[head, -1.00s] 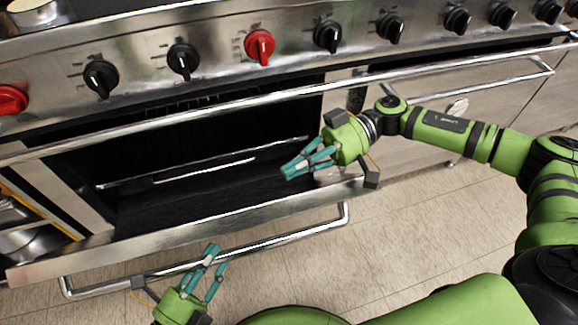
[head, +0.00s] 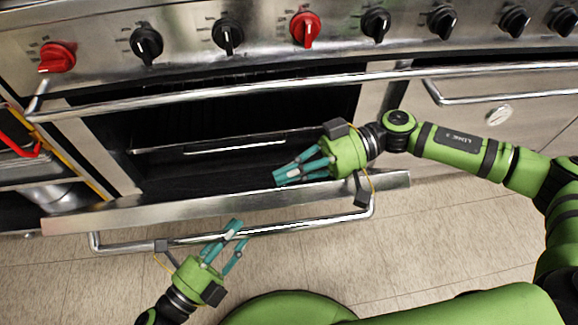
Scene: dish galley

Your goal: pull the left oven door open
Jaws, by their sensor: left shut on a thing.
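The left oven door (head: 235,205) is tilted outward and down, leaving the dark oven cavity open above it. Its steel bar handle (head: 310,222) runs along the front of the door. My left gripper (head: 238,233) is at the handle, left of its middle, and is shut on the bar. My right gripper (head: 284,176) is over the inner side of the door near its right end. Its fingers point left into the opening. They look close together, but I cannot tell whether they are shut. I see nothing between them.
Red and black knobs (head: 228,36) line the panel above. A long steel rail (head: 250,92) crosses in front of the cavity. A rack (head: 225,143) shows inside. A closed door with a handle (head: 500,95) is at right. Tiled floor (head: 440,235) is clear in front.

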